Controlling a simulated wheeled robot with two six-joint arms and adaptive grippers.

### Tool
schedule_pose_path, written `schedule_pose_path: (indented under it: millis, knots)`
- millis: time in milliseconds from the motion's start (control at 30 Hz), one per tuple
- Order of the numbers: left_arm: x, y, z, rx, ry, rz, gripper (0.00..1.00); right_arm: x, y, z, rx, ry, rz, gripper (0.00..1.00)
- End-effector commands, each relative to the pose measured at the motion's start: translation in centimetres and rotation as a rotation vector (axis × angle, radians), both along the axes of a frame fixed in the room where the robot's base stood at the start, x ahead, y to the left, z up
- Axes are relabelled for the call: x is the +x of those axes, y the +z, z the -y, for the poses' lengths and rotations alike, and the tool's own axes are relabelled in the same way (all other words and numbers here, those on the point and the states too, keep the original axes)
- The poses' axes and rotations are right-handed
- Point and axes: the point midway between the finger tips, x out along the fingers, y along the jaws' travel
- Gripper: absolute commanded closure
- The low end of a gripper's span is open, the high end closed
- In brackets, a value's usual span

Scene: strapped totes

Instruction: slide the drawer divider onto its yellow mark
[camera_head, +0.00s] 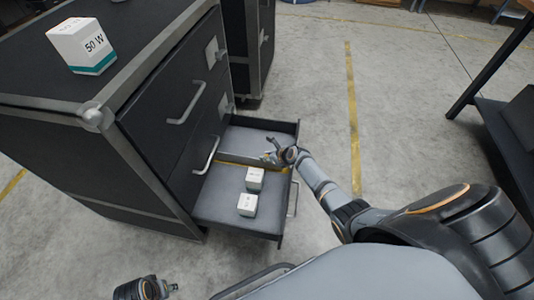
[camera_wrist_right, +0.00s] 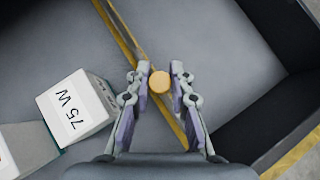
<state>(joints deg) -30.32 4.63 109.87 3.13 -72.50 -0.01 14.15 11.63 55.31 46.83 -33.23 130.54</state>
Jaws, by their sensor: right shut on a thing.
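The drawer divider (camera_head: 240,157) is a thin upright panel across the open drawer (camera_head: 212,208). A round orange knob (camera_wrist_right: 159,82) shows at its top in the right wrist view. The yellow mark (camera_head: 236,165) is a stripe on the drawer floor, close along the divider's near side; it also shows in the wrist view (camera_wrist_right: 116,34). I cannot tell whether the divider's foot overlaps it. My right gripper (camera_head: 271,152) is shut on the knob, its fingertips on both sides (camera_wrist_right: 159,76). My left gripper (camera_head: 169,288) is at the bottom left, away from the drawer; its jaw state is unclear.
The far compartment looks empty. A "50 W" box (camera_head: 82,46) sits on the black cabinet (camera_head: 60,120). Open floor lies to the right.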

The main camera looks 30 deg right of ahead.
Motion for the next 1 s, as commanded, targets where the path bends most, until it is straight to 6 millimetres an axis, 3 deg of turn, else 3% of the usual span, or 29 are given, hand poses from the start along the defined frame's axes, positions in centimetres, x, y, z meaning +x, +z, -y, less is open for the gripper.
schedule_pose_path:
  millis: [333,367,500,867,1000]
  knots:
    - [0.0,0.0,0.0,0.001,0.000,0.000,0.60,-0.1,-0.1,0.0,-0.001,0.000,-0.003,1.00]
    - [0.0,0.0,0.0,0.001,0.000,0.000,0.60,-0.1,-0.1,0.0,-0.001,0.000,-0.003,0.75]
    - [0.1,0.0,0.0,0.001,0.000,0.000,0.60,-0.1,-0.1,0.0,-0.001,0.000,-0.002,0.56]
    - [-0.1,-0.1,-0.1,0.002,-0.001,-0.001,0.60,-0.2,0.1,0.1,-0.002,0.000,0.000,0.55]
    - [0.0,0.0,-0.1,0.002,-0.001,-0.001,0.60,-1.2,1.1,0.6,-0.003,0.000,0.001,0.55]
